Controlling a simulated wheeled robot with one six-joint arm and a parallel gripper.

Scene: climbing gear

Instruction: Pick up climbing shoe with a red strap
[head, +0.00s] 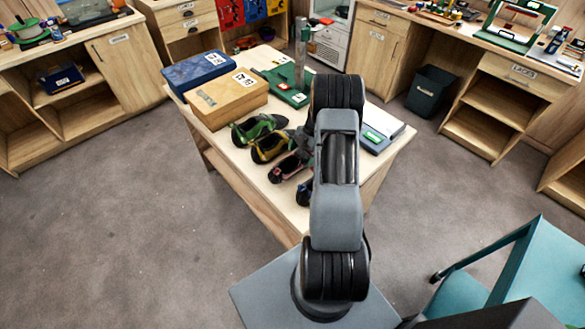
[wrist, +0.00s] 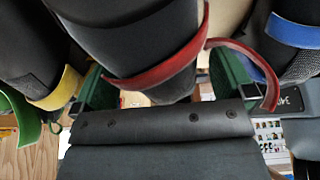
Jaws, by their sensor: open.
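The climbing shoe with a red strap (wrist: 130,35) is dark grey and fills the upper middle of the wrist view, its red strap curving across it with a loose end to the right. In the head view the shoe (head: 285,169) lies third in a row on the table, partly hidden by my arm. My gripper (wrist: 160,82) is open, with its green-padded fingers on either side of the shoe. I cannot tell whether the fingers touch it. In the head view my gripper is mostly hidden behind the arm.
Shoes with green (head: 259,127), yellow (head: 270,148) and blue (head: 303,193) straps lie close beside it on the table (head: 240,178). Blue (head: 197,70) and wooden (head: 226,98) boxes stand behind them. A flat case (head: 381,139) lies to the right.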

